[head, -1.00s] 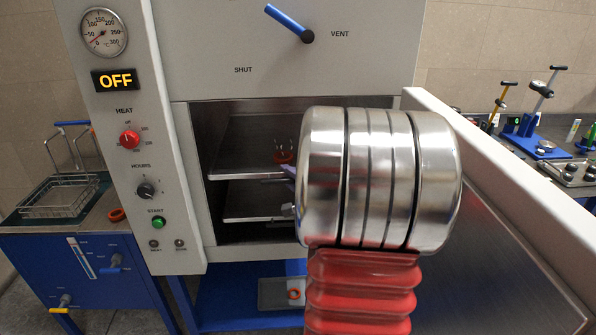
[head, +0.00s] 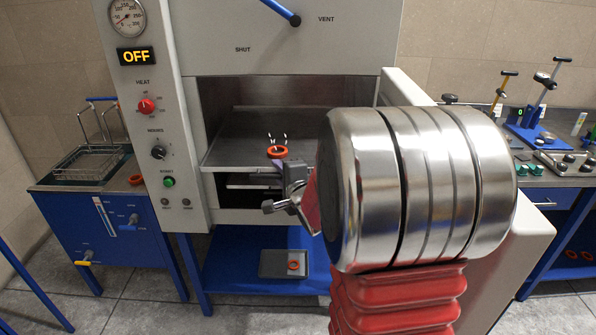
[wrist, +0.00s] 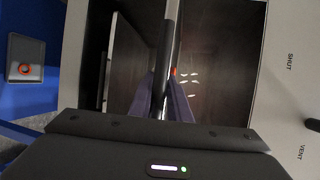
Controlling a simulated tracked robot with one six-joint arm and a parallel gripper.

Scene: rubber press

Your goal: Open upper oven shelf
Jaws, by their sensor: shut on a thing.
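The upper oven shelf (head: 232,151) is a flat metal tray that sticks out toward me from the open oven. An orange-red ring (head: 277,152) with thin white prongs above it shows at its front. My gripper (head: 283,172) is at the shelf's front edge, right of the middle, and is shut on it. In the wrist view my gripper's two fingers (wrist: 172,98) close around the shelf's thin front edge (wrist: 172,14). My arm hides the shelf's right end in the head view.
The lower shelf (head: 250,187) stays inside the oven. The open oven door (head: 415,88) stands at the right, partly behind my arm. A grey tray (head: 268,264) with a ring lies on the blue rack below. A blue bench (head: 100,225) with a wire basket stands left.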

